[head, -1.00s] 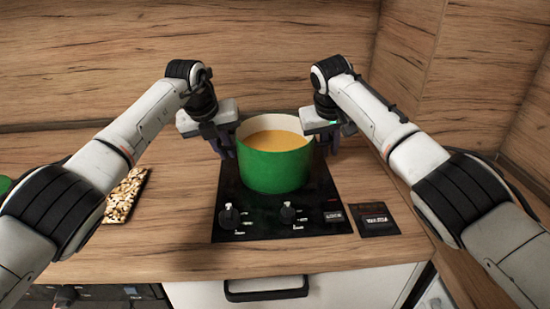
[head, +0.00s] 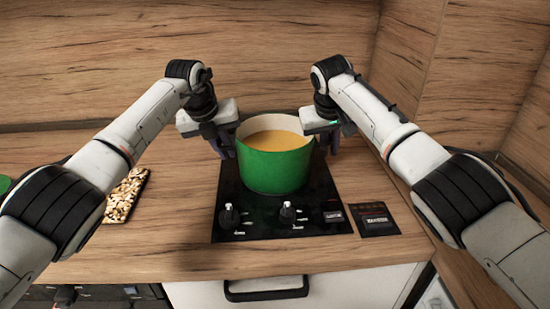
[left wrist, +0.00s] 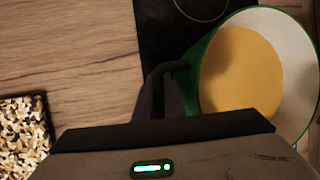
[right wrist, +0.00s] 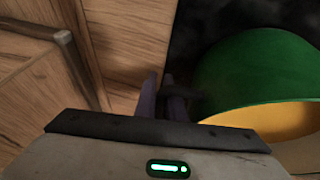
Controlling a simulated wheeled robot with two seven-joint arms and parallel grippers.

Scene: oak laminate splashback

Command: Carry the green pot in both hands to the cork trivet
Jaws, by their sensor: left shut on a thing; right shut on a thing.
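The green pot (head: 274,170), cream inside and holding an orange-yellow liquid, sits upright on the black hob (head: 283,225). The speckled cork trivet (head: 124,196) lies on the counter left of the hob, partly hidden by my left arm; it also shows in the left wrist view (left wrist: 22,130). My left gripper (head: 227,150) is shut on the pot's left handle, seen in the left wrist view (left wrist: 175,68).
Knobs (head: 229,215) stand on the hob's front. A small dark labelled item (head: 377,219) lies right of them. A wooden splashback (head: 270,60) rises behind and a wooden side wall (head: 480,80) at right. Bare counter (head: 180,205) separates trivet and hob.

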